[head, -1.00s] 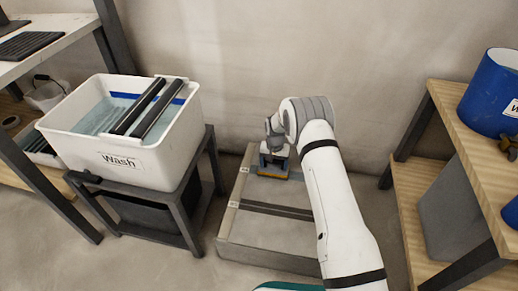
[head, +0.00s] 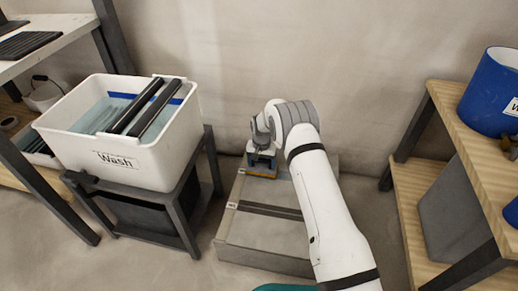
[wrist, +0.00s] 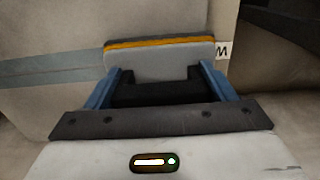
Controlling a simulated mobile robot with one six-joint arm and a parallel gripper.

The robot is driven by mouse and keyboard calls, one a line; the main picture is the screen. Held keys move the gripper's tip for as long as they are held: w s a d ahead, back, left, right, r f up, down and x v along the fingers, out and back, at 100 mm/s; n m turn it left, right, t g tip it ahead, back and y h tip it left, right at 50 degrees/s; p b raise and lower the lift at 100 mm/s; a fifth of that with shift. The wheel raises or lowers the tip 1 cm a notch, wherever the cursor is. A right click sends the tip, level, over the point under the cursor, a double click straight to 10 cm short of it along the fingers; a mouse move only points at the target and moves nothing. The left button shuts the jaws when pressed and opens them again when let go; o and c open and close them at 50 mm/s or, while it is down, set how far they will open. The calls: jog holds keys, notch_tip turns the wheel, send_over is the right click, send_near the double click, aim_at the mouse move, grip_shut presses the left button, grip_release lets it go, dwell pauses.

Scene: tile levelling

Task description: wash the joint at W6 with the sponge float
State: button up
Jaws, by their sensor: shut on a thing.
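The sponge float (head: 261,174), grey with an orange layer, is held in my gripper (head: 262,160) over the far part of the low tiled slab (head: 255,232). In the wrist view the float (wrist: 160,58) sits between the blue fingers of my gripper (wrist: 160,80). A grey joint strip (wrist: 45,73) runs left from the float across the pale surface. A white label (wrist: 223,50) beginning with W shows at the float's right; its number is hidden. In the head view a small label (head: 241,171) lies just left of the float. I cannot tell whether the float touches the slab.
A white Wash tub (head: 125,160) with rollers across its top stands on a dark stand at left. A darker joint (head: 270,210) crosses the slab nearer me. A wooden shelf (head: 470,140) with a blue bucket (head: 490,95) stands at right. The wall is close behind the slab.

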jog(key=shift+s+d, duration=0.15)
jog(key=shift+d, duration=1.35)
jog(key=shift+a+f, duration=0.15)
jog(key=shift+a, duration=0.15)
jog(key=shift+w+a+b, duration=0.15)
jog(key=shift+a+b, duration=0.05)
jog(key=shift+a, duration=0.8)
jog(key=shift+w+a+b, duration=0.1)
jog(key=shift+a+b, duration=0.1)
jog(key=shift+a, duration=0.8)
jog(key=shift+r+p, duration=2.05)
jog(key=shift+r, duration=2.2)
